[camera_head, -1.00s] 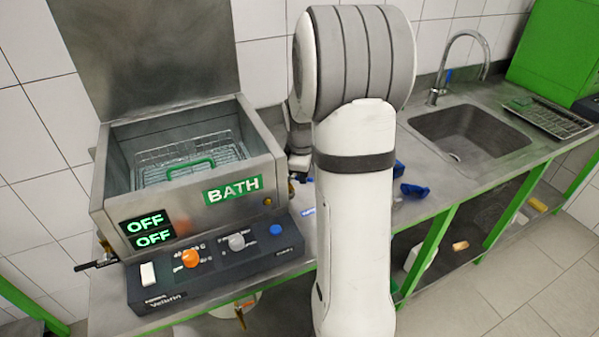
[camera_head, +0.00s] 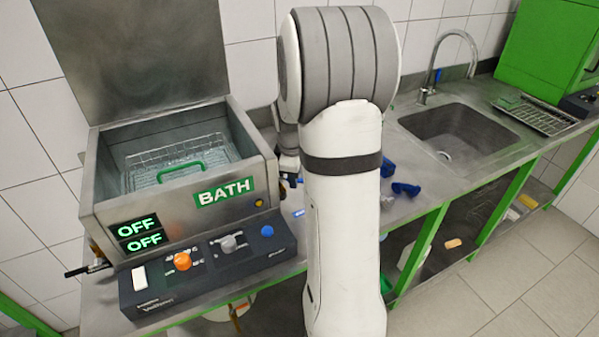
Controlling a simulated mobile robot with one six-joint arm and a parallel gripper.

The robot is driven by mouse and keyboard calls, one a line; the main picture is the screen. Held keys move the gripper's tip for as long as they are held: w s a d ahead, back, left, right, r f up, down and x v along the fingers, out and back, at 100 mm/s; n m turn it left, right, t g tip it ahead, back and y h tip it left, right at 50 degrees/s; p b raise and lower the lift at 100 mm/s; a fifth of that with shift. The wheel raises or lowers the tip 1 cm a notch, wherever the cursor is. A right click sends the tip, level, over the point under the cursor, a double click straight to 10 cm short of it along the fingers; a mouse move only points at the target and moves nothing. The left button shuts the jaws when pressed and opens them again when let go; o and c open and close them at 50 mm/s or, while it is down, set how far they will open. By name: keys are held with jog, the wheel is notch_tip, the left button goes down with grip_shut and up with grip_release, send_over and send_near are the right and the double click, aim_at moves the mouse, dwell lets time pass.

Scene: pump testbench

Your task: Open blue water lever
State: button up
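A small blue lever (camera_head: 437,76) sits on the metal tap (camera_head: 462,40) at the back edge of the sink, right of my arm. It is small, and its exact position is hard to read. My large white and grey arm fills the middle of the view. The end of my arm, with my gripper (camera_head: 290,178), shows only in part between the bath and my arm links. It is over the counter beside the bath's right side, well apart from the tap. Its fingers are too small and too hidden to tell open from shut.
The steel bath (camera_head: 100,215) stands open at left, with a dark control panel (camera_head: 215,262) in front. Blue pieces (camera_head: 406,189) lie on the counter right of my arm. The sink (camera_head: 460,135) is empty; a metal rack (camera_head: 537,115) and green box (camera_head: 545,50) are beyond.

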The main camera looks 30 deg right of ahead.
notch_tip(320, 180, up, 8)
jog(key=s+a, duration=0.1)
jog(key=shift+f, duration=0.25)
